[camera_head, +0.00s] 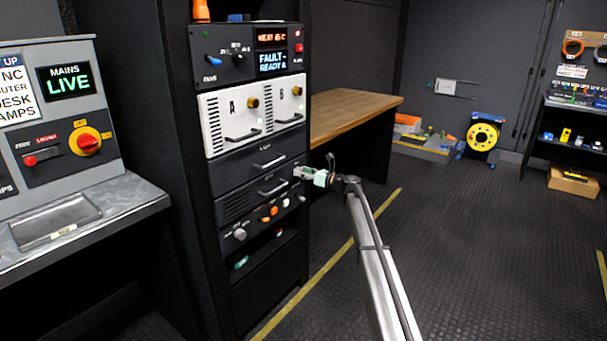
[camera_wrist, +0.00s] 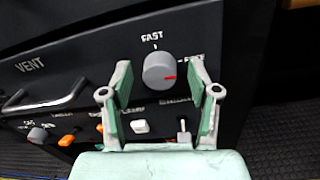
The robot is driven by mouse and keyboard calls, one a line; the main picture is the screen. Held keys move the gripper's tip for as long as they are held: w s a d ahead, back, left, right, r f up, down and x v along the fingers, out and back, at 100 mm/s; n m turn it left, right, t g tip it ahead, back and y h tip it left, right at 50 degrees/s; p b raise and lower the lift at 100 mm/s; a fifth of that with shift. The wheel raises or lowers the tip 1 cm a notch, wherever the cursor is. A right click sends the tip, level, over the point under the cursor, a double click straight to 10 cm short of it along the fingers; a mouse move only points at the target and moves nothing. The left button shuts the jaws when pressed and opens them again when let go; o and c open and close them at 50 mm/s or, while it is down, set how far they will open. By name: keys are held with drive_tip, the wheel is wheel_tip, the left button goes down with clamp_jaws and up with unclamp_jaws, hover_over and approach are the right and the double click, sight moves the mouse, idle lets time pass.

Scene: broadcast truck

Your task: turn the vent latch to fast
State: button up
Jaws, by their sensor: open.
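The vent latch (camera_wrist: 160,68) is a round grey knob on a dark panel marked VENT, seen in the wrist view. Its red mark points right, toward a label partly hidden by a finger. The FAST label (camera_wrist: 152,37) and a white tick are above the knob. My gripper (camera_wrist: 160,85) is open, with one green-padded finger on each side of the knob in the picture. I cannot tell whether the fingers touch it. In the head view my gripper (camera_head: 306,175) is at the right edge of the rack and seems to hide the knob.
Below the knob is a row of controls, with a white button (camera_wrist: 139,127), a toggle switch (camera_wrist: 183,131) and orange knobs. A drawer handle (camera_wrist: 45,103) is at left. In the head view, a wooden worktop (camera_head: 350,112) is behind the rack, with open floor (camera_head: 470,240) at right.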

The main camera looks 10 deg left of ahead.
drive_tip(key=c, duration=1.2)
drive_tip(key=shift+o, duration=0.2)
drive_tip(key=shift+n, duration=0.4)
drive_tip(key=shift+s+a+n+t+h+b, duration=0.15)
drive_tip(key=shift+n+b, duration=1.65)
drive_tip(key=shift+n, duration=2.35)
drive_tip(key=shift+d+n+t+h+b, duration=0.2)
drive_tip(key=shift+n+b, duration=1.6)
drive_tip(key=shift+n, duration=2.35)
